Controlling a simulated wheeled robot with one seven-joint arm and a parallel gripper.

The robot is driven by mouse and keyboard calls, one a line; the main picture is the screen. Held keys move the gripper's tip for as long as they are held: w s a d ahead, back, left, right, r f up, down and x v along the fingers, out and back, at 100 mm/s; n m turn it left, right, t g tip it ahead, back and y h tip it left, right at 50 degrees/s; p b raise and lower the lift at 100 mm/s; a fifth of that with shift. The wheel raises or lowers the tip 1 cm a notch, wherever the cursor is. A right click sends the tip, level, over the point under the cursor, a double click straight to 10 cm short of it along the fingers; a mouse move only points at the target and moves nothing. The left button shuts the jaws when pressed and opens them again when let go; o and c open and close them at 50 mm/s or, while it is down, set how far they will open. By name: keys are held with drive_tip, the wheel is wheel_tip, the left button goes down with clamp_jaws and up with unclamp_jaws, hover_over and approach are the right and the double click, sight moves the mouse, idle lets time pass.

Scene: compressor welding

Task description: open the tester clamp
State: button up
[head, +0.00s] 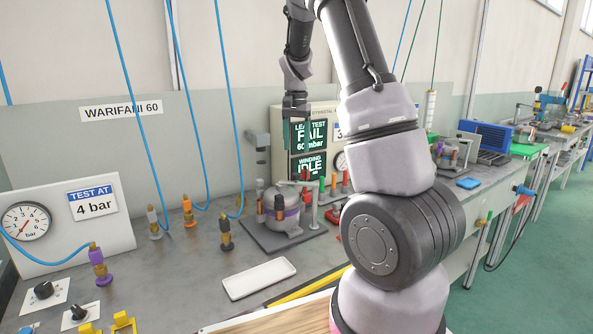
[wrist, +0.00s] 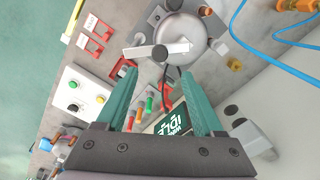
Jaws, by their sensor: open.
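In the wrist view the clamp (wrist: 178,48) shows as a pale bar with a black knob across the compressor (wrist: 192,28). My gripper (head: 299,140) hangs in front of the tester panel (head: 343,125), above and behind the clamp. It also shows in the wrist view (wrist: 156,80), with its teal fingers apart and nothing between them. The fingertips point toward the clamp and appear apart from it.
Coloured plugs (wrist: 140,110) stand by the tester. The panel reads leak test FAIL and winding IDLE. Blue hoses hang to couplings (head: 189,211) left of the compressor. A white tray (head: 259,278) lies in front. A pressure gauge (head: 25,224) stands far left.

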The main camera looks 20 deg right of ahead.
sight(297, 173)
wheel_tip(297, 173, down, 9)
drive_tip(key=shift+f, duration=0.1)
idle(0.3)
clamp_jaws()
idle(1.3)
